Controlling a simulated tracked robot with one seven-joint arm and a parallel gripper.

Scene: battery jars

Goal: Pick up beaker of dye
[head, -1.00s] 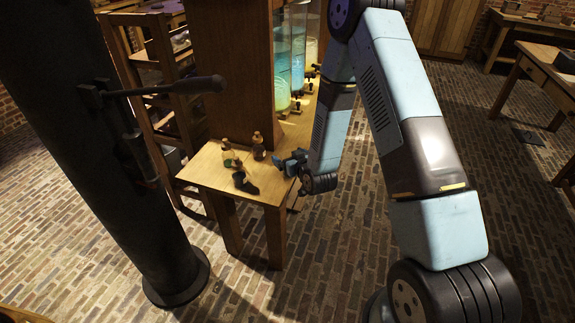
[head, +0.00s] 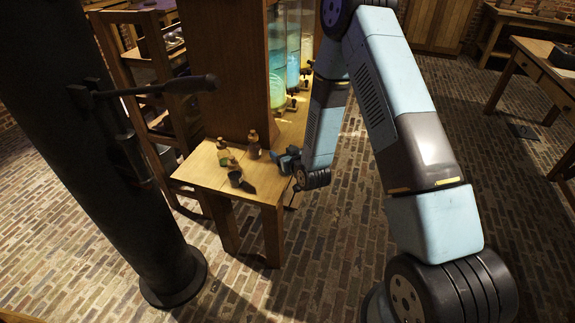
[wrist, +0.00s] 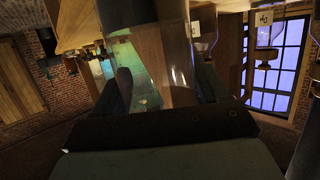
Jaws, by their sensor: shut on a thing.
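My gripper (head: 287,161) is at the right edge of the small wooden table in the head view, right of the bottles. In the wrist view my gripper (wrist: 160,95) is shut on a clear glass vessel (wrist: 155,72), which I take to be the beaker. It fills the space between the two dark fingers. Its contents are hard to tell, as the glowing jars show through the glass. In the head view the beaker is too small and too much hidden by my gripper to make out.
The wooden table (head: 205,178) carries a bottle with a green label (head: 224,156), a brown bottle (head: 254,147) and a small dark cup (head: 236,178). Tall glowing jars (head: 277,60) stand behind. A black column (head: 120,190) rises at left. Brick floor lies open in front.

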